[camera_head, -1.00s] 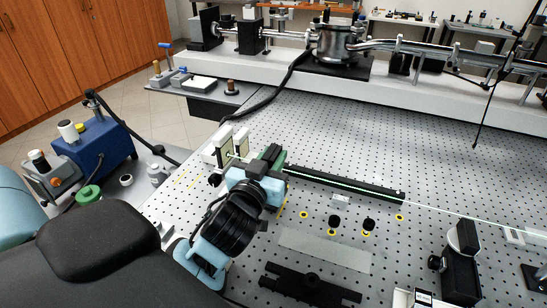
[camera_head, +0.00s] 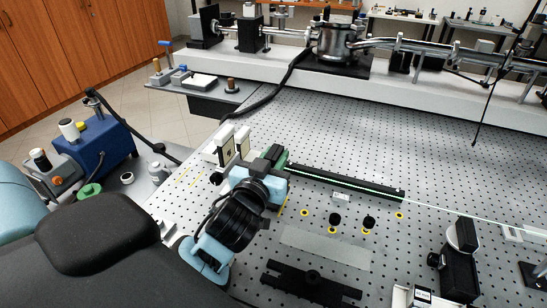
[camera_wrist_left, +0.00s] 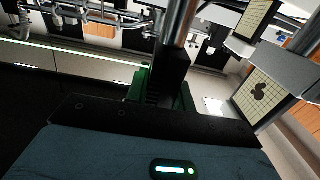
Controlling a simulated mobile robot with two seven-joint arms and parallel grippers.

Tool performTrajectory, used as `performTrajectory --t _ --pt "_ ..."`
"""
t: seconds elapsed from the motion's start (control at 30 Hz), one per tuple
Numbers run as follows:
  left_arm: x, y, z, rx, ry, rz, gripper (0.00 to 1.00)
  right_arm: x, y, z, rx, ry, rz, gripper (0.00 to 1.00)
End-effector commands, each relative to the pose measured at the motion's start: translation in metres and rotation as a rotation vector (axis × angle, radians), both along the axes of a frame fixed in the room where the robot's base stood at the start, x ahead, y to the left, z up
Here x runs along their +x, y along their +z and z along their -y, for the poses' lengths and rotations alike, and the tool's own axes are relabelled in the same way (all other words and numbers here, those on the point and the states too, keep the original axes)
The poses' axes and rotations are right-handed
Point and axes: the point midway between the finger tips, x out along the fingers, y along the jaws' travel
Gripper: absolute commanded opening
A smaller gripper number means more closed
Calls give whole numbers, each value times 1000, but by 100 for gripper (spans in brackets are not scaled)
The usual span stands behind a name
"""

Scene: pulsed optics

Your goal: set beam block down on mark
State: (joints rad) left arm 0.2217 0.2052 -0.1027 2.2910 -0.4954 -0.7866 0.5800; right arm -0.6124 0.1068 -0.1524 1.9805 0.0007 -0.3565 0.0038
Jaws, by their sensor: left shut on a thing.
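My left gripper (camera_head: 270,159) is shut on a dark block, which I take to be the beam block (camera_wrist_left: 172,78). In the left wrist view the block is black, stands between green finger parts (camera_wrist_left: 140,84), and a silver post rises behind or above it. In the head view the gripper and wrist hide most of it. It is at the left end of the black rail, where the green beam (camera_wrist_left: 70,52) comes in. I cannot tell whether its base touches the table. Yellow rings (camera_head: 304,212) and short yellow lines mark the table; which is the mark is unclear. My right gripper is not in view.
Two upright cards in pale holders (camera_head: 226,146) stand close left of the gripper. The long black rail (camera_head: 345,182) runs to the right. Small black knobs (camera_head: 334,219), a grey plate (camera_head: 325,248) and a black bracket (camera_head: 312,284) lie in front. The perforated table (camera_head: 420,165) is clear behind the rail.

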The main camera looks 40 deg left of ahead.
Motion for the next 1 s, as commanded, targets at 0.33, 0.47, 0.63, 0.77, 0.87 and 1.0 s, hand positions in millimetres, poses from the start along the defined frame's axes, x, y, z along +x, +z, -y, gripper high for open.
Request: performTrajectory --t 0.33,0.47,0.63,0.77,0.87,1.0 --pt "0 2 0 1 0 6 0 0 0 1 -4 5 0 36" --pt "0 0 0 2 0 7 0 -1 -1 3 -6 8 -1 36" --pt "0 -2 0 2 0 7 0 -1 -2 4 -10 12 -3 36" --pt "0 -3 0 2 0 7 0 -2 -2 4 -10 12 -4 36" --pt "0 -3 0 3 0 7 37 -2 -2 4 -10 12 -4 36" --pt "0 -3 0 2 0 6 49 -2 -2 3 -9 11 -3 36"
